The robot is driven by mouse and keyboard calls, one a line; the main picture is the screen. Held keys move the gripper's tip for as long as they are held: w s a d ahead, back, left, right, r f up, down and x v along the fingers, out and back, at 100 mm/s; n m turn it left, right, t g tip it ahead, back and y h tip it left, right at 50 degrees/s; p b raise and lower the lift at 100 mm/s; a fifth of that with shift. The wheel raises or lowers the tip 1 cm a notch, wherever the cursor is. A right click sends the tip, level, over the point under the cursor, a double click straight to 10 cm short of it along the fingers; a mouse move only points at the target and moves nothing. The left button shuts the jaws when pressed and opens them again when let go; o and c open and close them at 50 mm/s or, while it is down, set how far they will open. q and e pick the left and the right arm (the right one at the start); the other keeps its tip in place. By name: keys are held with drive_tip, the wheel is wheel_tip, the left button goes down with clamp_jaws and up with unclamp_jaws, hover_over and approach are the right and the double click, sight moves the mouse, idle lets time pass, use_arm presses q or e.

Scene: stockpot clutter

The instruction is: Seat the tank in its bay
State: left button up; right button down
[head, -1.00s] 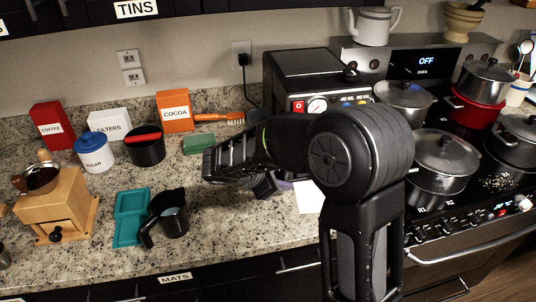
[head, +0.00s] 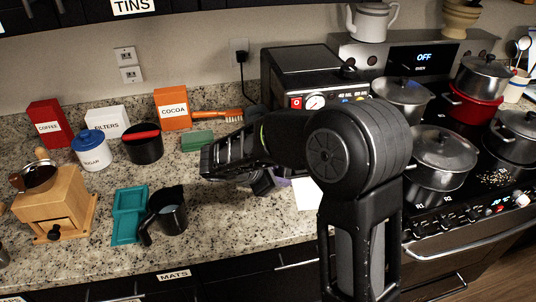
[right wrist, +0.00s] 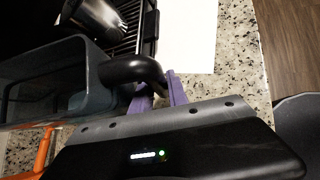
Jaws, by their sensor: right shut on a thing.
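The tank (right wrist: 45,85) is a dark grey, see-through, open box with a black loop handle, at the left of the right wrist view. My right gripper (right wrist: 158,92) has purple fingers shut on that handle. In the head view my right gripper (head: 281,183) is mostly hidden by my own forearm, low in front of the black coffee machine (head: 292,68). The tank is largely hidden there too. I cannot make out the bay, or whether the tank touches the machine. My left gripper is not in view.
A slatted drip grille (right wrist: 130,30) with a metal vessel (right wrist: 95,22) lies close beyond the tank. A white sheet (head: 307,194) lies on the counter. An orange-handled brush (head: 215,114) and green sponge (head: 197,141) lie left of the machine. Pots stand on the stove at right.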

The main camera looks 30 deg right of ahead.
drive_tip(key=shift+r, duration=0.2)
drive_tip(key=shift+s+a+r+b, duration=0.1)
drive_tip(key=shift+a+r+b, duration=0.15)
drive_tip(key=shift+b, duration=0.1)
drive_tip(key=shift+d+r+b, duration=0.1)
drive_tip(key=shift+r+b, duration=0.2)
drive_tip(key=shift+r, duration=2.75)
drive_tip(key=shift+s+a, duration=0.4)
drive_tip(key=shift+a, duration=0.2)
drive_tip(key=s+a+p, duration=0.6)
drive_tip(key=s+a, duration=0.5)
drive_tip(key=a, duration=0.3)
drive_tip(key=shift+a+p, duration=0.2)
drive_tip(key=shift+p, duration=0.2)
